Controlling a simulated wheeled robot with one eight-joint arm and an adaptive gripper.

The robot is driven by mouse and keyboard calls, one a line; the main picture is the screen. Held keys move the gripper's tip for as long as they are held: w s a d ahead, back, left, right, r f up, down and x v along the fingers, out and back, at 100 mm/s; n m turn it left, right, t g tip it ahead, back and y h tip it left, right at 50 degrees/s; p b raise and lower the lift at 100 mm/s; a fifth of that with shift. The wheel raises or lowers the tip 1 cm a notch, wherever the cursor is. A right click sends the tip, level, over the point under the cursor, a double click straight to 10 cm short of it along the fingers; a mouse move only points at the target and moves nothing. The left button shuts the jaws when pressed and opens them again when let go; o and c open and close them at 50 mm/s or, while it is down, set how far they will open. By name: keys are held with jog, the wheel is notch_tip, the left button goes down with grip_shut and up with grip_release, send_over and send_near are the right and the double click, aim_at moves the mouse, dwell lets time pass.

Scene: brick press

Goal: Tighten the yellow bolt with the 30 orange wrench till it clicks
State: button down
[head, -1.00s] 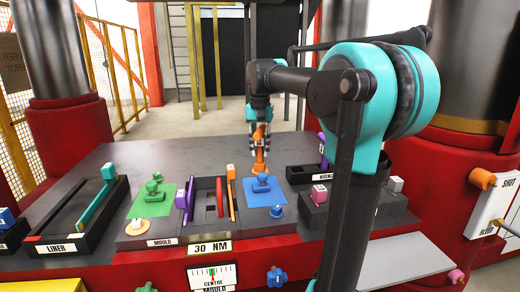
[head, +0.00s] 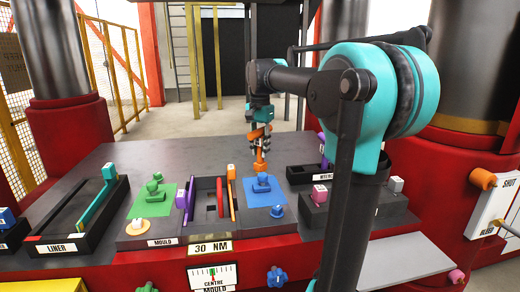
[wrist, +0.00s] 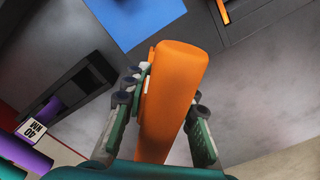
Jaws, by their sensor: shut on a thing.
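My gripper (head: 261,146) is shut on an orange wrench and holds it above the dark bench, behind the blue pad. In the wrist view the orange wrench (wrist: 172,100) is a thick rounded bar between the fingers; no number is readable on it. Its lower end shows in the head view (head: 261,166), close to the blue figure. A yellow-orange disc with a pale top (head: 138,226) sits at the front left of the bench; I cannot tell if it is the yellow bolt.
A blue pad (head: 272,193) and a green pad (head: 150,204) carry small figures. A dark block (head: 318,205) stands right. A sign reads 30 NM (head: 211,248).

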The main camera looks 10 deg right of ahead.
aim_at(260, 129)
dwell(0.3)
jog(key=shift+m, duration=0.7)
jog(key=shift+n, duration=0.3)
jog(key=shift+r, duration=3)
